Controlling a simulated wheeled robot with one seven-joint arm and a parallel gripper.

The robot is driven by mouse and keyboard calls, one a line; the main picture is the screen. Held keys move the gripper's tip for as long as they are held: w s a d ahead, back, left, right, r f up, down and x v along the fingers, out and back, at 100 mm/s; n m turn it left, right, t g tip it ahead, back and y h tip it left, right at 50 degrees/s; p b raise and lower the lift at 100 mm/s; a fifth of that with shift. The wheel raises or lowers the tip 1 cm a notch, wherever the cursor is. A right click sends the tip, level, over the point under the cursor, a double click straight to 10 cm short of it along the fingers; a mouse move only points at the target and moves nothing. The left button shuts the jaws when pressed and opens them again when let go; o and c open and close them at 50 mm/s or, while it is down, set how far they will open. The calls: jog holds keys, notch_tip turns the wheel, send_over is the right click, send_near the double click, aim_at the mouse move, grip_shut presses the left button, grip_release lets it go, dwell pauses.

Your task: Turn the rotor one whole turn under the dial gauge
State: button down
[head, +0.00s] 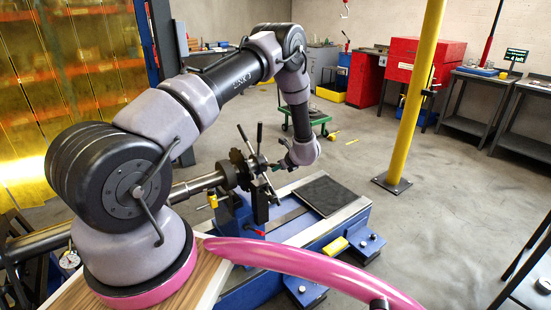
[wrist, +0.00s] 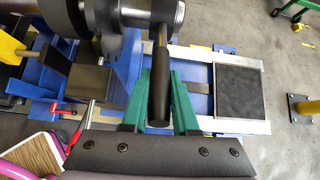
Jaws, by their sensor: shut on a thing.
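The rotor lies on the blue balancing stand in the head view, with a thick grey shaft (head: 200,185) and a dark toothed disc (head: 240,167). My gripper (head: 283,166) is beside these spokes. In the wrist view its green fingers (wrist: 159,98) stand on either side of one black tapered handle (wrist: 159,75), shut on it. The handle's metal hub shows at the top of that view. A small round white dial (head: 70,260) shows at lower left; its reading is too small to tell.
The blue stand (head: 228,215) carries a dark square plate (head: 325,195), also in the wrist view (wrist: 249,92). A pink curved bar (head: 315,268) crosses the foreground. A yellow post (head: 420,90) stands at right, with open floor around it. Red cabinets (head: 425,60) are behind.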

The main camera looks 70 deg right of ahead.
aim_at(275, 193)
jog(key=f+t+h, duration=0.1)
jog(key=f, duration=0.2)
jog(key=f+t+h, duration=0.1)
jog(key=f, duration=0.2)
jog(key=s+a+f+t+h, duration=0.1)
jog(key=f+t, duration=0.1)
jog(key=f, duration=0.1)
jog(key=shift+h, duration=0.3)
jog(key=f, duration=0.2)
jog(key=w+f, duration=0.1)
jog(key=f, duration=0.1)
jog(key=shift+d, duration=0.35)
jog(key=shift+w+d+f, duration=0.15)
jog(key=shift+w+f, duration=0.05)
jog(key=shift+f, duration=0.25)
jog(key=shift+w+d+f, duration=0.15)
jog(key=shift+f, duration=0.25)
jog(key=shift+w+d+f, duration=0.1)
jog(key=shift+f, duration=0.15)
jog(key=c, duration=0.7)
grip_release()
jog(key=shift+w+d, duration=0.1)
jog(key=v, duration=1.1)
jog(key=shift+d+f, duration=0.1)
jog(key=shift+f, duration=0.05)
